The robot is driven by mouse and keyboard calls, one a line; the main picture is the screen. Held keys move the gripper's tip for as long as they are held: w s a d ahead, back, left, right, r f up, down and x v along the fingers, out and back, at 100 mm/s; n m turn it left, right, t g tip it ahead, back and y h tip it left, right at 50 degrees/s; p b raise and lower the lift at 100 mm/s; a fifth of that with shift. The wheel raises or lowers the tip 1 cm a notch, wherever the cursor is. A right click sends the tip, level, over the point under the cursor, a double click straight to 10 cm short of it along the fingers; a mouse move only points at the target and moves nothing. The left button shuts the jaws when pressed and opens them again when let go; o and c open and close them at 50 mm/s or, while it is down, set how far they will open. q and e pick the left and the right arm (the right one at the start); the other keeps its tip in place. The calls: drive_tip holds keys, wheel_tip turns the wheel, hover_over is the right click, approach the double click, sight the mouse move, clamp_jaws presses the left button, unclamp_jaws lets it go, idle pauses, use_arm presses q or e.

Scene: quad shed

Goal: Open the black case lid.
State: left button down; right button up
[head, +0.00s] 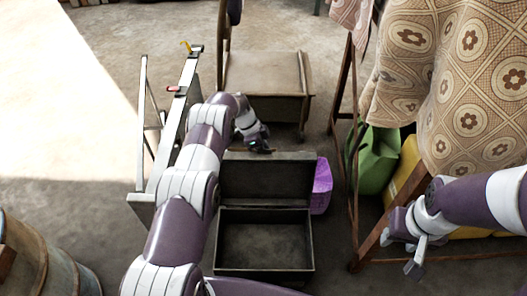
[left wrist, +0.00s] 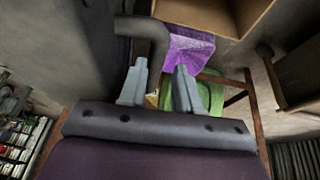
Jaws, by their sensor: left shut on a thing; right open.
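The black case (head: 218,242) sits on the floor with its open side up, and its inside looks empty. Its lid (head: 265,178) stands raised, close to upright, at the far side. My left gripper (head: 260,146) is at the lid's top edge, reaching over from the left. In the left wrist view my left gripper (left wrist: 160,74) has a dark bent bar (left wrist: 155,35) between its fingertips, which looks like the lid's handle. My right gripper (head: 402,254) is open and empty, well to the right of the case.
A purple object (head: 321,186) stands just right of the lid. A green container (head: 378,160) and a yellow one (head: 404,178) are under a wooden frame with patterned cloth (head: 445,80).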

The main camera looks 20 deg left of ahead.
use_arm(q)
drive_tip(key=c, duration=1.1)
unclamp_jaws()
drive_tip(key=shift+w+f, duration=0.25)
drive_tip(key=shift+f, duration=0.15)
drive_tip(key=shift+d+f, duration=0.1)
drive_tip(key=shift+f, duration=0.1)
drive_tip(key=p+v, duration=0.5)
drive_tip(key=v, duration=0.8)
drive_tip(key=shift+r, duration=0.4)
